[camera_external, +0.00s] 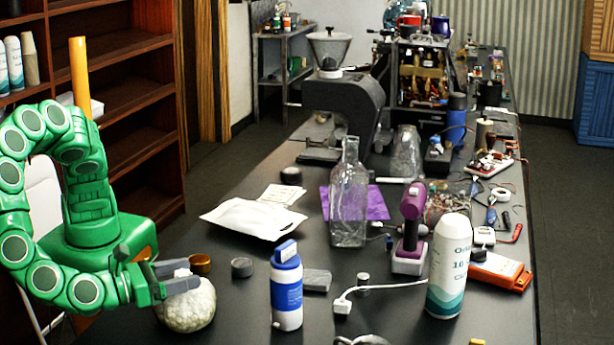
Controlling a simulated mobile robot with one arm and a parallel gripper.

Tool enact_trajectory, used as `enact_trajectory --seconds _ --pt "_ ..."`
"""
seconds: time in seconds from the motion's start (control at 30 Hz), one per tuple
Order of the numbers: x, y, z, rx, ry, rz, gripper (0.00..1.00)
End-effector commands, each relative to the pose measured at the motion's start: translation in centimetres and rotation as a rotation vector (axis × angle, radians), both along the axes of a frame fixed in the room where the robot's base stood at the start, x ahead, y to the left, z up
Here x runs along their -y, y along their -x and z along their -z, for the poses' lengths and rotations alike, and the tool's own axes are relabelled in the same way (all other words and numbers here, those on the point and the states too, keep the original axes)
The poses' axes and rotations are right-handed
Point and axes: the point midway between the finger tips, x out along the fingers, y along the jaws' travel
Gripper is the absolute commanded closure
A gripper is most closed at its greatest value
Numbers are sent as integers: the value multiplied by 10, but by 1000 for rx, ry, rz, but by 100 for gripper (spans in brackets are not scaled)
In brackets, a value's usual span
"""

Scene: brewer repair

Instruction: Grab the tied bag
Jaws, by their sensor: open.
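A round, pale, mottled bundle (187,308), which looks like the tied bag, sits on the near left of the dark table. My gripper (180,279) is open at the top of it, with the fingers pointing right. A small whitish bit, perhaps the bag's knot, shows by the fingers. The fingers hide part of the bag's top, and I cannot tell whether they touch it.
A brown jar (200,264) and a grey lidded pot (242,267) stand just behind the bag. A blue and white bottle (286,290) stands to its right. A white pouch (252,218) lies farther back. A glass bottle (348,200) stands mid-table.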

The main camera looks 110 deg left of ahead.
Motion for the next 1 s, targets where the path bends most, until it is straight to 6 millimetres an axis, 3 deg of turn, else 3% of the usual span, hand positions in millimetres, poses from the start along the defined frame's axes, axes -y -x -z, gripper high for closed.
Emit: enact_trajectory --seconds 0.27,0.7,1.0 --pt "-3 -4 0 0 1 1 37" --pt "-3 -4 0 -1 2 1 100" --pt "-3 -4 0 0 1 1 100"
